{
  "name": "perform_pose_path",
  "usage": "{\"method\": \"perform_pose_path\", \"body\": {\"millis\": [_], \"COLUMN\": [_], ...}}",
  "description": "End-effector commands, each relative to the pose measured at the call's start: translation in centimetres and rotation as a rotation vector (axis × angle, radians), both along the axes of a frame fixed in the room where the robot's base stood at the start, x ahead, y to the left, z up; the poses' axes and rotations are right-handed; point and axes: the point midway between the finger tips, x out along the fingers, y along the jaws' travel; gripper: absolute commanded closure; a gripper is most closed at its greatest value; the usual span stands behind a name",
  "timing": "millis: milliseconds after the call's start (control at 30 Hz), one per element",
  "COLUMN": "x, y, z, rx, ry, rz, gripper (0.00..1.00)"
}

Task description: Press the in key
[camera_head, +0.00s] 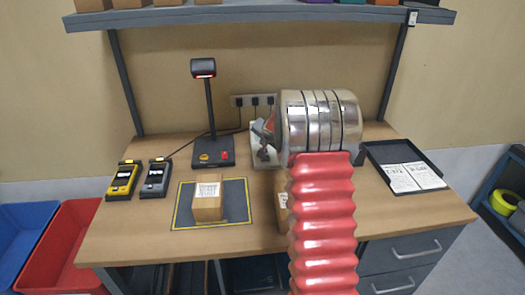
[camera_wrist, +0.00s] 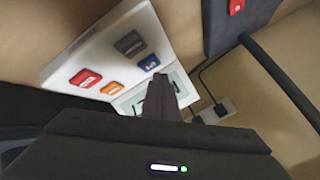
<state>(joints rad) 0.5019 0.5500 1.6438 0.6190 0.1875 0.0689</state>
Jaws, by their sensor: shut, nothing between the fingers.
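A white key panel (camera_wrist: 108,45) fills the upper left of the wrist view. It bears a red key (camera_wrist: 85,78), an orange key (camera_wrist: 111,88), a dark grey key (camera_wrist: 129,43) and a blue key (camera_wrist: 149,62). Their labels are too small to read surely. A pale screen shows at the panel's lower end. My gripper (camera_wrist: 161,80) is shut and empty; its fingertips lie in front of the screen end, close to the blue key. Contact cannot be told. In the head view my arm hides much of the panel (camera_head: 262,157).
A scanner stand (camera_head: 210,110) is left of the panel. A labelled box (camera_head: 207,203) sits on a dark mat (camera_head: 239,190); another box (camera_head: 282,205) is partly behind my arm. Two handheld devices (camera_head: 123,180) (camera_head: 155,179) lie left. A black tray (camera_head: 375,152) lies right.

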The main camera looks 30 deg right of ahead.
Motion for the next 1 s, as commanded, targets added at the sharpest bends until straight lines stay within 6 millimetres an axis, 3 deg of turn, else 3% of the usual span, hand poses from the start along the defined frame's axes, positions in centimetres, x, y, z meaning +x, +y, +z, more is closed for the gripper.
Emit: {"method": "perform_pose_path", "body": {"millis": [1000], "x": [-0.18], "y": [0.02], "z": [-0.78], "rx": [0.0], "ry": [0.0], "rz": [0.0], "gripper": [1.0]}}
